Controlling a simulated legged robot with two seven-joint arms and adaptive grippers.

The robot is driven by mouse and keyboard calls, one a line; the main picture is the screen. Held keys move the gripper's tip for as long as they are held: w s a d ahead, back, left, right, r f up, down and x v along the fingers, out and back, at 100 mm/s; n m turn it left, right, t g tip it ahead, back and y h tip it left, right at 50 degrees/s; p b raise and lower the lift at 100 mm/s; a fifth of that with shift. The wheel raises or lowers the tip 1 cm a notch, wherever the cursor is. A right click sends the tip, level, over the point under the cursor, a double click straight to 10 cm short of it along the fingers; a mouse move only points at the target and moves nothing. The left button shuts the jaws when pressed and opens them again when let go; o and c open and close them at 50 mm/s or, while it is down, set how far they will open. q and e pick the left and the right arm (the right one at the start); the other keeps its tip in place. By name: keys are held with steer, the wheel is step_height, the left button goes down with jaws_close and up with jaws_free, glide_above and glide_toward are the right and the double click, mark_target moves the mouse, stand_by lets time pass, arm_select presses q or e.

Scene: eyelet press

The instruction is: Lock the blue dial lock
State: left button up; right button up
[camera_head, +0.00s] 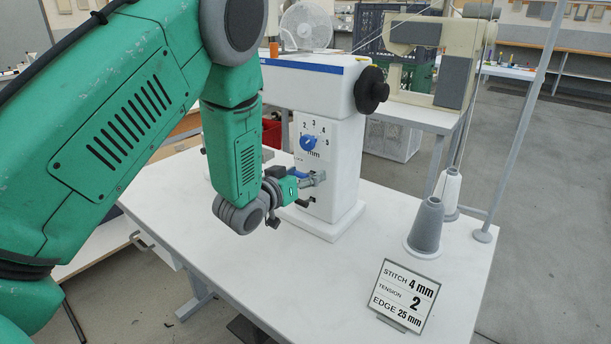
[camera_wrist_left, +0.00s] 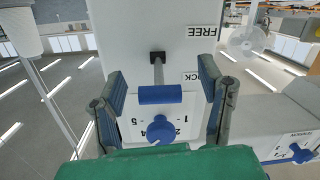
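The blue dial (camera_head: 308,142) sits on the white machine column, ringed by numbers with "mm" below. It also shows in the left wrist view (camera_wrist_left: 160,130). Below it, a lever with a blue bar handle (camera_wrist_left: 160,94) on a grey stem comes out of a black slot (camera_wrist_left: 157,57). FREE (camera_wrist_left: 202,32) and partly covered LOCK (camera_wrist_left: 193,76) labels stand beside it. My left gripper (camera_head: 312,180) is at the column below the dial. In the wrist view its fingers (camera_wrist_left: 162,74) are open, one on each side of the handle, with visible gaps. My right gripper is out of view.
A sign (camera_head: 404,296) reads stitch 4 mm, tension 2, edge 25 mm. A black handwheel (camera_head: 371,89) juts from the machine. Another blue dial (camera_wrist_left: 301,153) shows at the wrist view's right.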

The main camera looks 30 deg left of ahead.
arm_select(q)
steer(key=shift+s, duration=0.1)
steer(key=s+r, duration=0.1)
steer(key=s, duration=1)
steer(key=shift+s+a, duration=0.25)
steer(key=shift+s, duration=0.1)
steer(key=shift+r, duration=0.1)
